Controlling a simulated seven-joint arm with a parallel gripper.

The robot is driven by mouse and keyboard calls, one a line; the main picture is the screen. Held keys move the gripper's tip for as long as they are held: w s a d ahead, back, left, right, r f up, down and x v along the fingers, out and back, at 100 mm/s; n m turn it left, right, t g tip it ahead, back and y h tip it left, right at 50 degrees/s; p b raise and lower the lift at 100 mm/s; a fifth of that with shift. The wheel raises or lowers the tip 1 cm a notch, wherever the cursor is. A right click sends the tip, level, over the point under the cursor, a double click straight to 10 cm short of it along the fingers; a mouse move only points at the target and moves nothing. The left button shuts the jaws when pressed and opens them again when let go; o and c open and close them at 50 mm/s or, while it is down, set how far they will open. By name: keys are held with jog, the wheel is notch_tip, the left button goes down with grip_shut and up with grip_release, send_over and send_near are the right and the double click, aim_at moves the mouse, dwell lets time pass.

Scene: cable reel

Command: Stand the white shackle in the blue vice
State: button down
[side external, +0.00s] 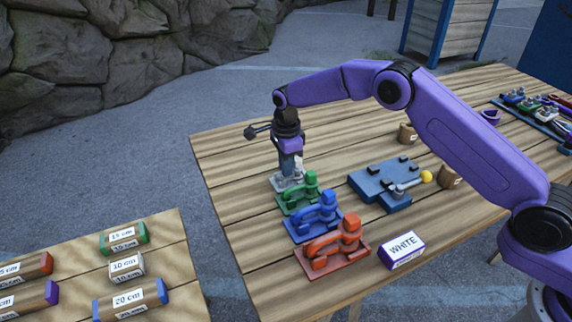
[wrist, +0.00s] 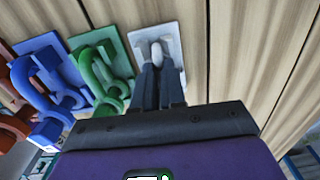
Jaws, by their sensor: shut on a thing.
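My gripper (side external: 290,166) points down over the near-white plate at the far end of a row of coloured shackles. In the wrist view its fingers (wrist: 158,72) are shut on the white shackle (wrist: 157,52), which is largely hidden between them. The white shackle stands over its pale plate (wrist: 174,34); I cannot tell whether it is lifted. The blue vice (side external: 372,182), a flat blue block with dark pads and a lever with a yellow ball (side external: 426,177), lies to the right of the row. Its jaw area looks empty.
Green (side external: 304,190), blue (side external: 319,214) and red (side external: 336,243) shackles stand on plates close beside my gripper. A WHITE sign (side external: 402,248) stands at the front. Wooden cups (side external: 408,132) stand behind the vice. Bare table lies left and behind the row.

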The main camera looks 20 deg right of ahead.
jog(key=shift+r, duration=0.15)
jog(key=shift+r, duration=2.4)
jog(key=shift+d, duration=0.1)
jog(key=s+d+r, duration=0.2)
jog(key=s+d, duration=0.4)
jog(key=d, duration=0.6)
jog(key=s+d+r, duration=0.2)
jog(key=s+d, duration=0.4)
jog(key=d, duration=0.5)
jog(key=shift+w+d+f, duration=0.1)
jog(key=shift+f, duration=1.45)
jog(key=shift+w+d+f, duration=0.1)
jog(key=shift+f, duration=1.4)
jog(key=shift+f, duration=0.4)
jog(key=c, duration=1.1)
grip_release()
